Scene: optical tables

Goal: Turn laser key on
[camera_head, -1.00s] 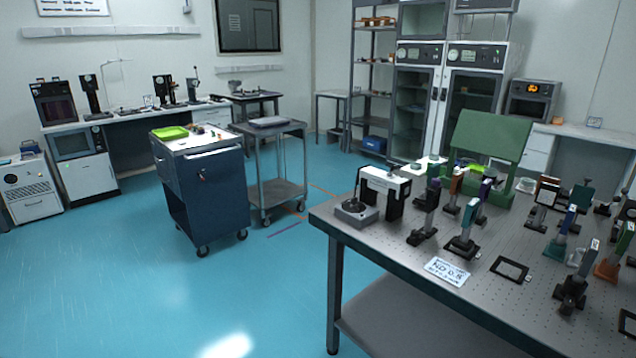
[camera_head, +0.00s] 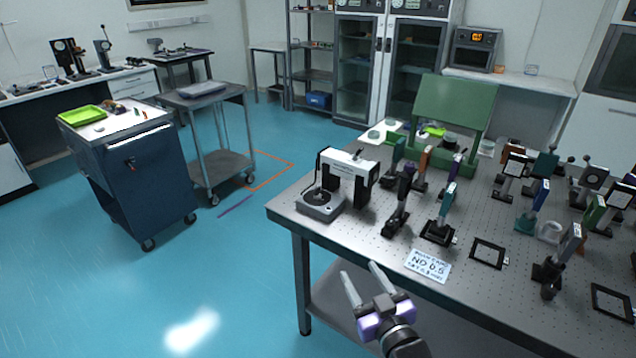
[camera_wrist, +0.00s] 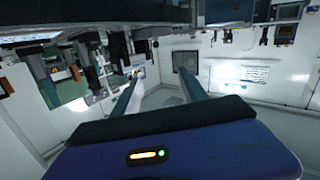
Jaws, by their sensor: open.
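I cannot make out a laser key or name the laser for sure in either view. My gripper (camera_head: 360,271) is open and empty in the head view, in front of the optical table's near edge. Its two fingers point up and away, apart from everything on the table. In the wrist view my gripper (camera_wrist: 159,77) also shows two spread fingers with nothing between them. The optical table (camera_head: 385,245) carries a white and black arched device (camera_head: 347,166) with a small grey box (camera_head: 321,204) at its left corner.
Several posted optics and a white ND 0.5 card (camera_head: 428,265) stand or lie on the table. A green panel (camera_head: 455,107) stands at its back. A navy cart (camera_head: 140,190) and a grey trolley (camera_head: 222,165) stand left. Blue floor (camera_head: 225,275) is clear between them and the table.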

